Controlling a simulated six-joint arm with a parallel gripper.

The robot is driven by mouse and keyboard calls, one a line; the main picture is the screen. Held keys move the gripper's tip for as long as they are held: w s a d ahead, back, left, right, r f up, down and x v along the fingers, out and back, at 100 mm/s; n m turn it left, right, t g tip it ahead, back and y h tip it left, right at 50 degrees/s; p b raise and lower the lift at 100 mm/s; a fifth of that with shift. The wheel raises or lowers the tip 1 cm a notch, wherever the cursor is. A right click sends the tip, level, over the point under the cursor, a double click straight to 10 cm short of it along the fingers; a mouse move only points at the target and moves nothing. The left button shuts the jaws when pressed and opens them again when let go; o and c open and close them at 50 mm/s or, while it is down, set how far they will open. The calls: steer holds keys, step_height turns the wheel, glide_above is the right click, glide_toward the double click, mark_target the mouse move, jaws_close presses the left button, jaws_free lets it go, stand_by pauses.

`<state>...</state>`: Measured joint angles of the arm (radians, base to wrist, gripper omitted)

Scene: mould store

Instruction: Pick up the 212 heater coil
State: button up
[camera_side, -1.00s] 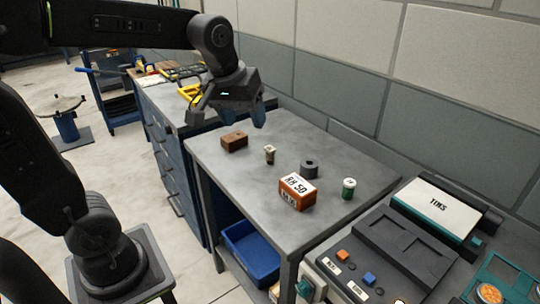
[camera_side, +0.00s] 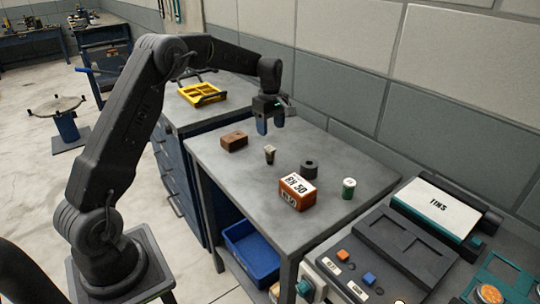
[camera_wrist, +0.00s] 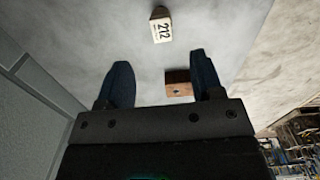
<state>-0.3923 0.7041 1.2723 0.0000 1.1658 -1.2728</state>
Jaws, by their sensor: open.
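The 212 heater coil is a small dark piece with a pale label reading 212 (camera_wrist: 162,29), near the top of the wrist view. In the side view, it appears to be the small upright dark and pale piece (camera_side: 270,154) near the middle of the grey table. My gripper (camera_side: 271,127) is open and empty, above the far part of the table, behind and higher than the coil. In the wrist view my gripper (camera_wrist: 161,75) shows both fingers spread, with the coil beyond the fingertips.
A brown block (camera_side: 234,141) lies left of the coil; it also shows between my fingers in the wrist view (camera_wrist: 178,90). An orange box with a white label (camera_side: 297,190), a grey ring (camera_side: 309,169) and a green-white cylinder (camera_side: 348,188) stand to the right. The wall runs behind the table (camera_side: 225,172).

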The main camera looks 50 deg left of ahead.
mark_target(270, 148)
step_height(270, 148, down, 11)
steer(key=shift+s, duration=0.1)
stand_by(0.4)
steer(key=c, duration=1.1)
steer(key=shift+o, duration=0.2)
steer(key=shift+r, duration=0.15)
